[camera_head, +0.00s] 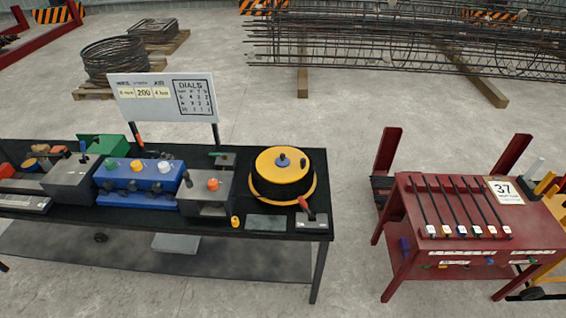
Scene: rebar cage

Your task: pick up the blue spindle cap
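A small blue cap (283,160) sits on the centre of the yellow top of a round spool (268,163). The spool has a dark band around its side and a yellow lower flange. It stands at the right end of the black workbench (262,245). A small dark knob (303,162) stands on the spool top, right of the cap. My gripper does not show in this view.
Left of the spool are a grey box with an orange knob (213,184), a blue unit (138,178) with coloured knobs, and a sign board (163,97) on posts. A red-handled lever (306,206) stands in front. A red table (470,243) with rods is at right.

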